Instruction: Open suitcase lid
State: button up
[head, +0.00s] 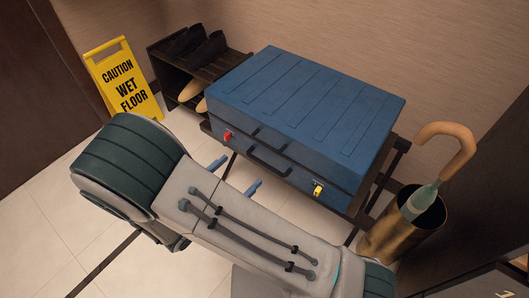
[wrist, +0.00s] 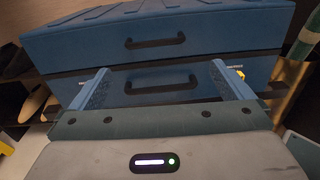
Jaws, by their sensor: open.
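The blue suitcase (head: 300,110) lies shut on a dark luggage rack (head: 376,184). Its front has two dark handles, an upper one on the lid (wrist: 154,42) and a lower one (wrist: 161,86). A red latch (head: 227,135) is at the front left and a yellow latch (head: 318,190) at the front right. My gripper (head: 236,175) is in front of the suitcase, with its two blue fingers spread and nothing between them. In the wrist view the fingers (wrist: 160,88) frame the lower handle from the near side. Contact with the suitcase cannot be told.
A yellow wet floor sign (head: 124,80) stands at the left. A dark shoe rack (head: 185,63) with shoes is left of the suitcase. A brass stand (head: 398,232) holding an umbrella (head: 424,200) is at the right. The wall is close behind the suitcase.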

aim_at(264, 143)
jog(key=shift+n+t, duration=0.3)
jog(key=b+x, duration=0.1)
jog(key=x, duration=0.3)
jog(key=b+x, duration=0.1)
jog(key=x, duration=0.4)
jog(key=b+x, duration=0.1)
jog(key=x, duration=0.3)
jog(key=shift+w+a+f, duration=0.15)
jog(key=shift+w+f, duration=0.2)
jog(key=shift+f, duration=0.05)
jog(key=c, duration=1.3)
jog(key=shift+r, duration=0.15)
